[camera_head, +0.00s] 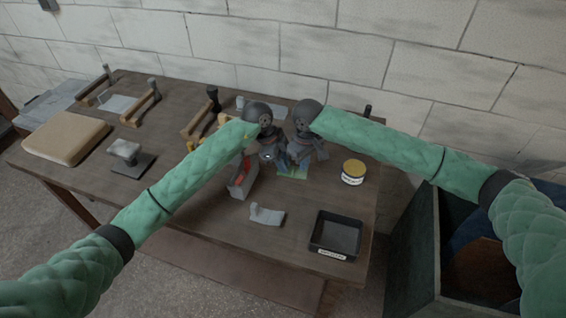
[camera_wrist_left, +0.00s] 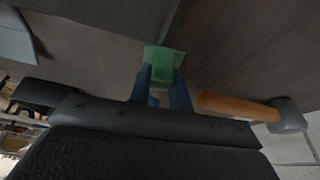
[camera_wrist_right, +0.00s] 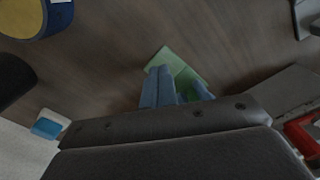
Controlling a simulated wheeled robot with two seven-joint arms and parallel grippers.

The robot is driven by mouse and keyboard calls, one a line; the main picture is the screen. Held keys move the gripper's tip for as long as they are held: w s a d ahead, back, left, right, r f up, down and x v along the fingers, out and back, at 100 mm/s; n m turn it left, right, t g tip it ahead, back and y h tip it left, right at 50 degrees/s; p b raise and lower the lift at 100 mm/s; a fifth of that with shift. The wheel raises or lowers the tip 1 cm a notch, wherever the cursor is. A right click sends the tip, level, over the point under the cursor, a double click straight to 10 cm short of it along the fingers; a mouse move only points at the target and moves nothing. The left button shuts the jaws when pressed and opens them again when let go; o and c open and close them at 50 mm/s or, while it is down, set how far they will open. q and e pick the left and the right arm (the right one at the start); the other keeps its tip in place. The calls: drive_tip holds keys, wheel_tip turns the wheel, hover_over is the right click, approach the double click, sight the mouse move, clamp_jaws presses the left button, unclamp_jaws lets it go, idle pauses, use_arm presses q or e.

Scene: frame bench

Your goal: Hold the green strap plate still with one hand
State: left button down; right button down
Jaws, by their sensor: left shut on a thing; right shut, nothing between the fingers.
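The green strap plate (camera_head: 293,173) lies on the brown bench top, below and between my two grippers, which partly hide it in the head view. My left gripper (camera_head: 281,160) is shut on the plate; in the left wrist view the green plate (camera_wrist_left: 165,58) shows between and just beyond the blue fingertips. My right gripper (camera_head: 302,160) is shut and empty, close beside the left one. In the right wrist view the green plate (camera_wrist_right: 185,70) shows past its closed fingertips; whether they touch it I cannot tell.
A grey bracket (camera_head: 267,214) lies in front. A grey and red piece (camera_head: 241,182) is left of the grippers. A tan pad (camera_head: 65,137) and wooden frames are further left. A dark bin (camera_head: 412,245) stands right.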

use_arm(q)
drive_tip(key=shift+f, duration=0.15)
use_arm(e)
drive_tip(key=shift+r, duration=2.85)
use_arm(q)
drive_tip(key=shift+a, duration=0.1)
drive_tip(key=c, duration=1.3)
unclamp_jaws()
drive_tip(key=shift+o, duration=0.5)
use_arm(e)
drive_tip(key=shift+w, duration=0.1)
use_arm(q)
drive_tip(key=v, duration=1.2)
